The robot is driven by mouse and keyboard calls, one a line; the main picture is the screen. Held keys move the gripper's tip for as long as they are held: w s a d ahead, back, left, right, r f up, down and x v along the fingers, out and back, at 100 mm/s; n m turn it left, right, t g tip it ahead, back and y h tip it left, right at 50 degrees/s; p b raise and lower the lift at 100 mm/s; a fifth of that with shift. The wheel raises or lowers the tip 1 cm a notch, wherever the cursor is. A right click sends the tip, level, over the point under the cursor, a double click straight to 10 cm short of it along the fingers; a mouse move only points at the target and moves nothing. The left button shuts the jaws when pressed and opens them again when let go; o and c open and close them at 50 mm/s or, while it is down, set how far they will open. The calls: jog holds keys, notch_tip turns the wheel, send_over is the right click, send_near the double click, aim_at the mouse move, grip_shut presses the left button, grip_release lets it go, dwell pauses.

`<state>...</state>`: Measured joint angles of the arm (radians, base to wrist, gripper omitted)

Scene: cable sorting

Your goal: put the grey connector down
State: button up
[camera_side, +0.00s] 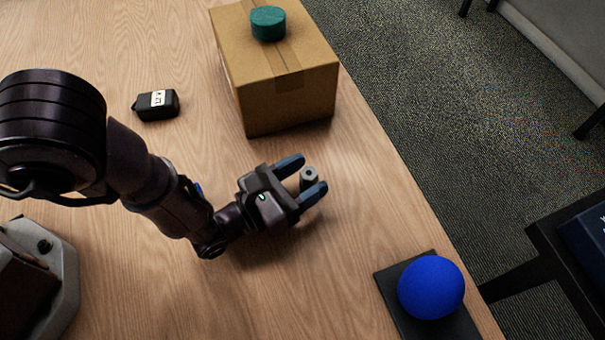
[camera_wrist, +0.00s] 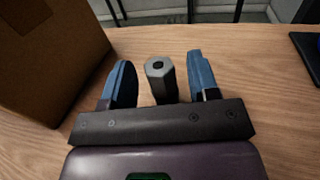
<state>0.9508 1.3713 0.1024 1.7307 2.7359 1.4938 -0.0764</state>
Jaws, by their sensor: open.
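The grey connector (camera_side: 308,178) stands upright on the wooden table, between the two blue fingers of my gripper (camera_side: 305,177). It is a short grey piece with a dark hole in its top end. In the wrist view the connector (camera_wrist: 161,80) stands between the fingers of my gripper (camera_wrist: 160,75), with a gap on each side. My gripper is open, low over the table. The lower part of the connector is hidden behind the gripper body in the wrist view.
A cardboard box (camera_side: 285,95) with a green cylinder (camera_side: 268,23) on top stands just behind my gripper. A black labelled device (camera_side: 157,105) lies at the upper left. A blue ball (camera_side: 431,287) rests on a dark pad (camera_side: 396,290) at the lower right. The table's right edge is near.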

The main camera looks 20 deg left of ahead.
jog(key=shift+r, duration=0.2)
jog(key=v, duration=1.2)
jog(key=shift+f, duration=0.1)
